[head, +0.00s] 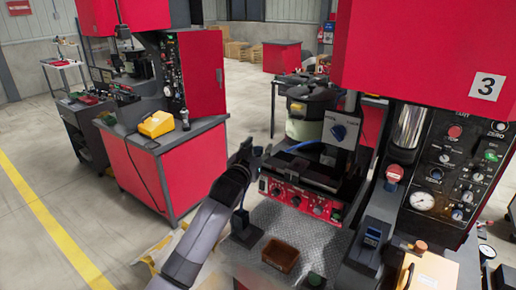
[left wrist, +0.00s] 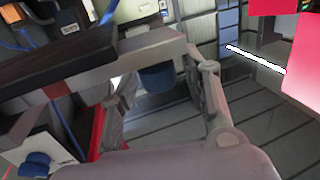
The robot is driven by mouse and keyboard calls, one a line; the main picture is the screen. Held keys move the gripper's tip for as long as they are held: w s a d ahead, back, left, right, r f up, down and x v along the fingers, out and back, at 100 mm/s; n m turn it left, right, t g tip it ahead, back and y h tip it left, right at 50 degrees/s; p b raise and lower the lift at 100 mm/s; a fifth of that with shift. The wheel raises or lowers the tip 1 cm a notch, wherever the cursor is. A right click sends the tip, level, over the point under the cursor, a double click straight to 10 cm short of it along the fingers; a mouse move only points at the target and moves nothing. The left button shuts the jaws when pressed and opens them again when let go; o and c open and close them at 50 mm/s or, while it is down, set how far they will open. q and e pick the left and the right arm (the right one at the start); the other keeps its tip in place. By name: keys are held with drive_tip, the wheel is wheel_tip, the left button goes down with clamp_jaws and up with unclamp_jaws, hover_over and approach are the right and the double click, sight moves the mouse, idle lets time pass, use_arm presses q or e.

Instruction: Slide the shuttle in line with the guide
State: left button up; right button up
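My left gripper (head: 247,155) is at the left end of a dark slotted assembly (head: 308,168) on top of a red control box (head: 300,198). I cannot tell shuttle and guide apart for sure in the head view. In the left wrist view my left gripper (left wrist: 165,82) has its fingers spread, one on each side of a gap. A dark bar (left wrist: 65,65) and a light grey bar (left wrist: 150,50) lie just beyond the fingers. Whether a finger touches the grey bar is unclear. A blue part (left wrist: 157,78) shows between the fingers. My right gripper is in neither view.
A brown bin (head: 281,255) stands on the metal-plate bench top (head: 285,222) in front of the control box. A bowl feeder (head: 312,95) is behind. A machine with a gauge panel (head: 455,165) rises at right. Open floor (head: 60,240) lies left.

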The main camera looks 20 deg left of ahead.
use_arm(q)
clamp_jaws()
idle(0.3)
idle(0.3)
